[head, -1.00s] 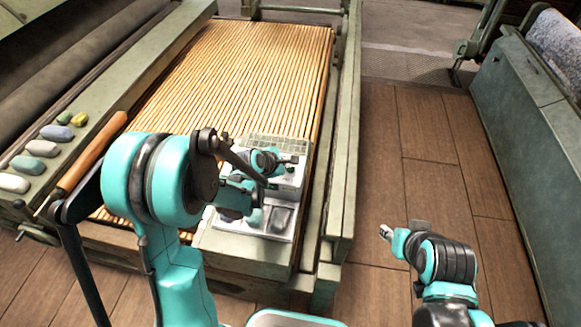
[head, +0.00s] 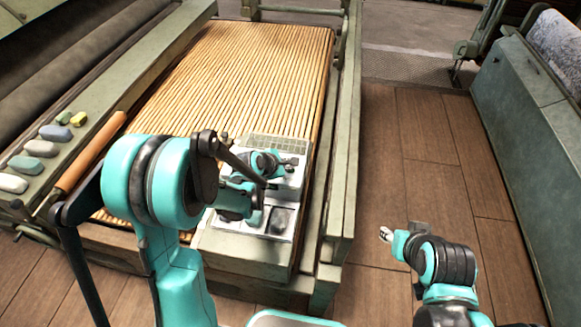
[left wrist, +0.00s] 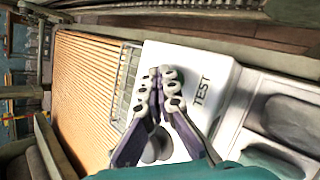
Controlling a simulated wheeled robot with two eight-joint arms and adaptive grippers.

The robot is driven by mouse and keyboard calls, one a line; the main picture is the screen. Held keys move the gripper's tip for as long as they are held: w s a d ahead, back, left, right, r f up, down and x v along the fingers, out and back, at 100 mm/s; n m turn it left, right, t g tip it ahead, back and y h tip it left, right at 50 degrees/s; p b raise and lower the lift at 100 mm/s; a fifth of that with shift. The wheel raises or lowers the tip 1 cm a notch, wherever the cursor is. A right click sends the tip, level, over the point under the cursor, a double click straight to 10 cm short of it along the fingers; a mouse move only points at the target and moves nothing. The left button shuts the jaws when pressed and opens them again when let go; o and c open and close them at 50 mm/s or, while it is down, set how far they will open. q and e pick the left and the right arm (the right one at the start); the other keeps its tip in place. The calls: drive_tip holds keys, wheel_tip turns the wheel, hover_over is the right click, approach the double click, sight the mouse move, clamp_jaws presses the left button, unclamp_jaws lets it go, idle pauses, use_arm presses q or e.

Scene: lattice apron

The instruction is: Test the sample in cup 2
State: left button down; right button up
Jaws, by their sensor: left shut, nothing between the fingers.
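A white tester (head: 292,178) sits on the near right corner of the slatted bed, partly hidden by my left arm. In the left wrist view its white top (left wrist: 215,72) bears the word TEST. My left gripper (left wrist: 160,86) is shut and empty over this top, its fingertips beside the word; whether they touch the surface I cannot tell. It also shows in the head view (head: 289,163). A tray (head: 276,236) with dark recesses lies at the tester's near side. I cannot make out a cup marked 2. My right gripper (head: 386,234) is over the floor on the right, too small to read.
A grid panel (head: 278,145) lies along the tester's far edge. A green cabinet (head: 530,130) stands at the right. Wooden floor (head: 400,150) between is clear.

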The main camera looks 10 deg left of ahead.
use_arm(q)
drive_tip(key=shift+r, duration=0.15)
drive_tip(key=shift+r+p, duration=0.7)
drive_tip(key=shift+r, duration=0.1)
drive_tip(key=shift+r+p, duration=1.9)
drive_tip(key=shift+r, duration=0.65)
drive_tip(key=shift+f, duration=0.1)
